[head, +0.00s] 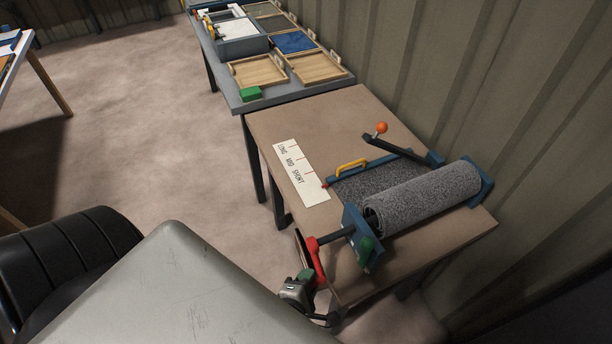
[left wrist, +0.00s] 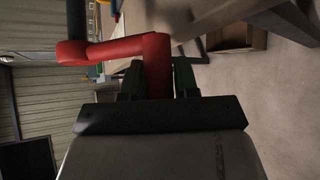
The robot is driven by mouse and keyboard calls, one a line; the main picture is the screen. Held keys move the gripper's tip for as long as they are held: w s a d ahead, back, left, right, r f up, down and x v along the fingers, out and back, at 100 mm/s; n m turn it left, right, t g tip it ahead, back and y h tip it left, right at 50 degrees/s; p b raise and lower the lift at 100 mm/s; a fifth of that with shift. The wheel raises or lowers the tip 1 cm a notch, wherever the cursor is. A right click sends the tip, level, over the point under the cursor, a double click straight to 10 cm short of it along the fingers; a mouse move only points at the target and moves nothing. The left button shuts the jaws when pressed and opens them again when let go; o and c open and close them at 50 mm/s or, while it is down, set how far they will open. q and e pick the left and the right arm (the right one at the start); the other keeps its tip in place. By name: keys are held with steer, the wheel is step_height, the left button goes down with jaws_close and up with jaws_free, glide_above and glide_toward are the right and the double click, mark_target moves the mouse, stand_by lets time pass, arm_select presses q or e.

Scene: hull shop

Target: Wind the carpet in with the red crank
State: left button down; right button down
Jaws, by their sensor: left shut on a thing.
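The red crank (head: 316,262) sits at the near end of a dark shaft on the carpet winder. My left gripper (head: 306,276) is shut on the crank's red grip. In the left wrist view the red crank (left wrist: 156,66) passes between the two dark fingers. The grey carpet (head: 425,198) is a thick roll between blue end brackets (head: 357,222). A flat length of it lies out on the table to a blue end bar with a yellow handle (head: 351,165). My right gripper is not seen.
A black lever with an orange knob (head: 381,128) stands behind. A green piece (head: 367,250) is on the near bracket. Wooden trays (head: 258,72) sit on the far table; the corrugated wall is close right.

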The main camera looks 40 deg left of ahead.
arm_select(q)
steer(key=shift+w+d+r, duration=0.1)
steer(key=shift+d+r, duration=0.35)
steer(key=shift+d, duration=0.15)
steer(key=c, duration=0.9)
jaws_free()
steer(key=shift+w+r, duration=0.1)
steer(key=shift+w, duration=0.05)
steer(key=shift+s+r, duration=0.1)
steer(key=shift+s, duration=0.35)
steer(key=f+b+v, duration=0.1)
steer(key=v, duration=0.9)
steer(key=shift+s+a+b, duration=0.25)
steer(key=shift+s+b, duration=0.1)
steer(key=shift+b, duration=0.05)
steer(key=shift+a, duration=0.1)
